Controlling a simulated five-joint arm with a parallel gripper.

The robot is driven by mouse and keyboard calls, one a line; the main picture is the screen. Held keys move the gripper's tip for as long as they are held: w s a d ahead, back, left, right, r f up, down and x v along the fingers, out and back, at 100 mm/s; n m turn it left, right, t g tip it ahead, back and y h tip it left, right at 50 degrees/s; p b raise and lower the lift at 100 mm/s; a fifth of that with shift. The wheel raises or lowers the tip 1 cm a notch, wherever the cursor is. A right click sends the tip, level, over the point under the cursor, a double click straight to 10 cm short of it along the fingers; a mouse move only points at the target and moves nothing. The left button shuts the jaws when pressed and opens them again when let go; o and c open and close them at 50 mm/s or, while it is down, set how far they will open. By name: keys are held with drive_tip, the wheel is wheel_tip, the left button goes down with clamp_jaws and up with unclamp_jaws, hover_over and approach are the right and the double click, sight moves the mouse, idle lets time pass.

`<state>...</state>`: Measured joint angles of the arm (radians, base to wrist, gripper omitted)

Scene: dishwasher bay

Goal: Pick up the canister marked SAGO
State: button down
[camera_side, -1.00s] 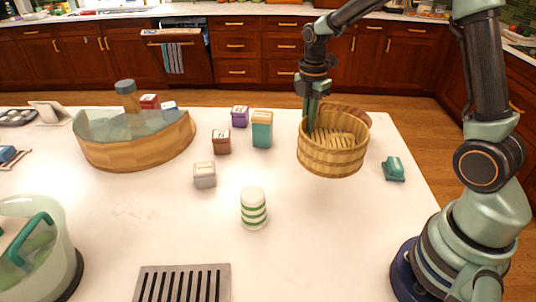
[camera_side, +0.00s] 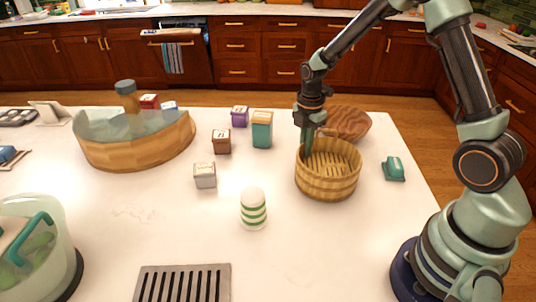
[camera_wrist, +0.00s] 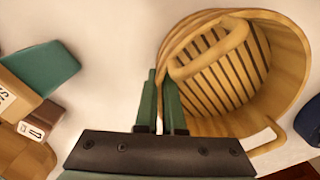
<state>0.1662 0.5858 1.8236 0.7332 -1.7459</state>
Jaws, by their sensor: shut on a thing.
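Several small box-shaped canisters stand on the white counter. One is teal with a tan lid (camera_side: 262,130); in the wrist view its lid (camera_wrist: 12,95) bears a label cut by the frame edge. Others are purple (camera_side: 239,117), brown (camera_side: 221,142), grey (camera_side: 205,176) and red (camera_side: 149,101). I cannot read SAGO on any. My gripper (camera_side: 307,143) is shut on the rim of a woven basket (camera_side: 328,182), right of the canisters. In the wrist view the fingers (camera_wrist: 160,78) pinch the rim of the basket (camera_wrist: 290,85).
A brown wooden bowl (camera_side: 350,121) sits behind the basket. A teal object (camera_side: 394,168) lies to its right. A green-striped white jar (camera_side: 253,208) stands in front, with a slotted grey plate (camera_side: 185,284) nearer. A large wood-sided tub (camera_side: 140,145) is at left.

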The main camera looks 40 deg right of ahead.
drive_tip(key=c, duration=1)
unclamp_jaws()
drive_tip(key=shift+f, duration=0.15)
wheel_tip(320, 180, up, 12)
drive_tip(key=s+a+r+m+t, duration=0.1)
drive_tip(key=s+a+r+m, duration=0.1)
drive_tip(key=s+r+m, duration=0.1)
drive_tip(key=s+a+r+m+t, duration=0.2)
drive_tip(key=s+m, duration=0.3)
drive_tip(key=m, duration=0.3)
drive_tip(key=s+a+r+m+t, duration=0.2)
drive_tip(key=s+a+r+m, duration=0.1)
drive_tip(key=m, duration=0.3)
drive_tip(key=shift+s+r, duration=0.55)
drive_tip(key=shift+s, duration=0.3)
drive_tip(key=o, duration=0.3)
drive_tip(key=shift+s+m+t, duration=0.15)
drive_tip(key=shift+m+t, duration=0.15)
drive_tip(key=shift+m, duration=0.2)
drive_tip(key=o, duration=0.7)
